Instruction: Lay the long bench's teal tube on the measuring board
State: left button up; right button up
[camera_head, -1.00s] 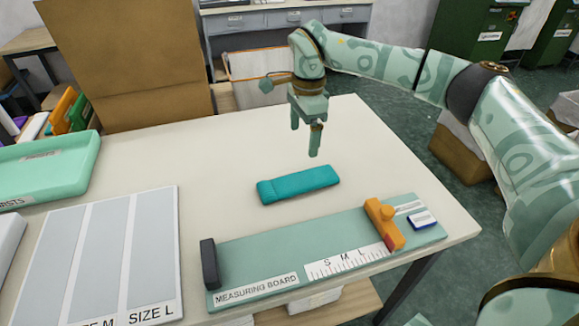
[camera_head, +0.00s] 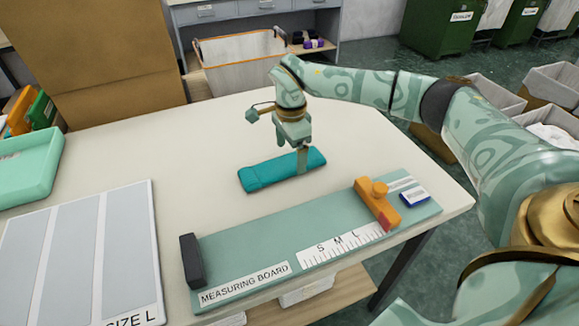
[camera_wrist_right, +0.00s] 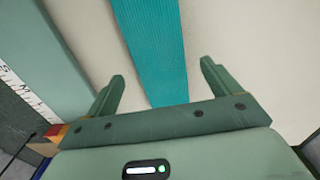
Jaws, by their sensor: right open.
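The teal tube (camera_head: 265,174) lies flat on the pale bench top, behind the measuring board (camera_head: 240,246) and apart from it. In the right wrist view the tube (camera_wrist_right: 155,50) runs between my right gripper's two fingers. My right gripper (camera_head: 291,160) is low over the tube and open, one finger in front of the tube's near side. The wrist view shows a gap between each finger and the tube (camera_wrist_right: 160,85). The board has a dark end block (camera_head: 191,261) at its left and an orange slider (camera_head: 376,203) at its right. My left gripper is out of view.
A size chart (camera_head: 75,250) lies left of the board, with a green tray (camera_head: 30,170) behind it. A small blue-edged block (camera_head: 414,197) sits at the board's right end. The bench top around the tube is clear. A bin (camera_head: 240,65) stands beyond the bench.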

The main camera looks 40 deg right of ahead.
notch_tip(320, 180, down, 3)
jog(key=shift+r, duration=0.2)
jog(key=c, duration=1.1)
jog(key=shift+o, duration=0.2)
